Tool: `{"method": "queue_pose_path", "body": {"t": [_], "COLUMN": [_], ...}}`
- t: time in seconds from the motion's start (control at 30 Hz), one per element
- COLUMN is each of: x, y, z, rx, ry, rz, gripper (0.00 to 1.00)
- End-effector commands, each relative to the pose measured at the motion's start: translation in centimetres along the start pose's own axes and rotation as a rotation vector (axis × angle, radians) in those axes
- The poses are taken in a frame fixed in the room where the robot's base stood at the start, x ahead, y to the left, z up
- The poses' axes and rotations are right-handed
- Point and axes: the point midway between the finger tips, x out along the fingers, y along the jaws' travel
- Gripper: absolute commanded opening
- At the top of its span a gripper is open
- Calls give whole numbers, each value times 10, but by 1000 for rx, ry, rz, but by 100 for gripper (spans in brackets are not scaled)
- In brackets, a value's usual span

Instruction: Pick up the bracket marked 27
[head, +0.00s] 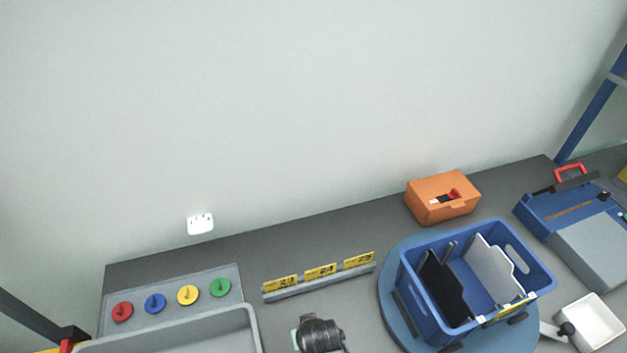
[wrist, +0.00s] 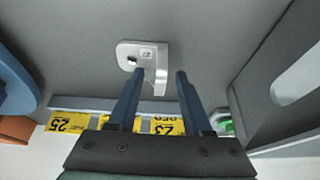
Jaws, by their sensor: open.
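A pale silver bracket (wrist: 148,57) lies on the dark bench in the wrist view, with a dark round hole and a small light label. The label's number is too small to read surely. My gripper (wrist: 160,74) is open above it, and the left finger overlaps the bracket in the picture. The right finger is over bare bench, just right of the bracket's arm. Nothing is held. In the head view my dark wrist (head: 318,333) is at the bottom centre, and no bracket shows there.
A rail (head: 320,283) with yellow number cards stands behind. A grey tray (head: 252,330) and coloured knobs are left in the head view. Right are a blue turntable (head: 393,325) bearing a blue crate (head: 530,265), an orange box (head: 440,200) and a white bin (head: 590,325).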

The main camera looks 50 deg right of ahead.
Motion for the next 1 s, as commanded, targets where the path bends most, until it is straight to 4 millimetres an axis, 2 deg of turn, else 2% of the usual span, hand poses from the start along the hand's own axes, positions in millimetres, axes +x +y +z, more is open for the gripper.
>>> {"method": "queue_pose_path", "body": {"t": [0.1,0.13,0.4,1.0], "x": [0,0,0,-5], "y": [0,0,0,0], "z": [0,0,0,-3], "rx": [0,0,0,0], "ry": [0,0,0,2], "rz": [0,0,0,0], "gripper": [50,46,0,0]}}
